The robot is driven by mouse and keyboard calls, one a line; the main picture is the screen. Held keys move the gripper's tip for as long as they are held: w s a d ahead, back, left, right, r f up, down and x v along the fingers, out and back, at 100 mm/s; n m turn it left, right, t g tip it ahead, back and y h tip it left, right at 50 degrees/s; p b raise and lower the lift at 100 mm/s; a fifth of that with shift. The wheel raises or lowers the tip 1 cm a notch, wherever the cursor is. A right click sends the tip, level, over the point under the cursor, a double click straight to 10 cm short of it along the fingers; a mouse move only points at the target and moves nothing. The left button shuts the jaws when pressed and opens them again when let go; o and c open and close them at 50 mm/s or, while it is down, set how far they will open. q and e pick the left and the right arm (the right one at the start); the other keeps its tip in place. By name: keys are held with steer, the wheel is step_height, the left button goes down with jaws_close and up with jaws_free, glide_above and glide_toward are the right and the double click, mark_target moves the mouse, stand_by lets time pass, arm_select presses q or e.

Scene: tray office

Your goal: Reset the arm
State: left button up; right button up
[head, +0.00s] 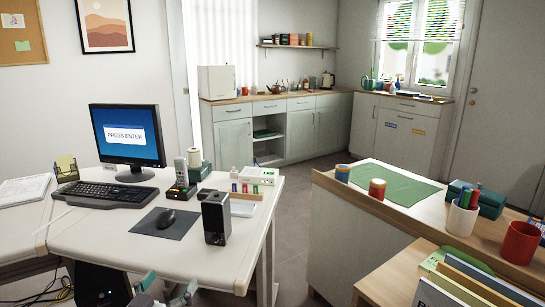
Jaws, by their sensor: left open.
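My left gripper (168,287) shows at the bottom edge of the head view, in front of the white desk (110,258). Its two grey-green fingertips are spread apart, with nothing seen between them. Most of my left arm is cut off by the frame. My right gripper is not in view.
A wooden-topped counter at right holds a green mat (395,184), red mug (520,243) and pen cup (461,219). Floor (291,215) shows between them.

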arm_select(q)
steer(key=s+f+g+y, duration=0.1)
steer(key=s+f+g, duration=0.35)
steer(key=f, duration=0.95)
steer(key=s+f+g+y, duration=0.1)
steer(key=s+f+g, duration=0.3)
steer(key=f, duration=0.9)
steer(key=s+d+f+g+y, duration=0.15)
steer(key=s+f+g, duration=0.45)
steer(key=s+f, duration=1.2)
steer(key=s+a+f+g+p, duration=0.1)
steer(key=s+a+g+p, duration=0.1)
steer(key=s+p, duration=1.4)
steer(key=s, duration=0.5)
steer(key=shift+s+a+p, duration=0.25)
steer(key=shift+a+p, duration=0.05)
steer(key=shift+p, duration=0.05)
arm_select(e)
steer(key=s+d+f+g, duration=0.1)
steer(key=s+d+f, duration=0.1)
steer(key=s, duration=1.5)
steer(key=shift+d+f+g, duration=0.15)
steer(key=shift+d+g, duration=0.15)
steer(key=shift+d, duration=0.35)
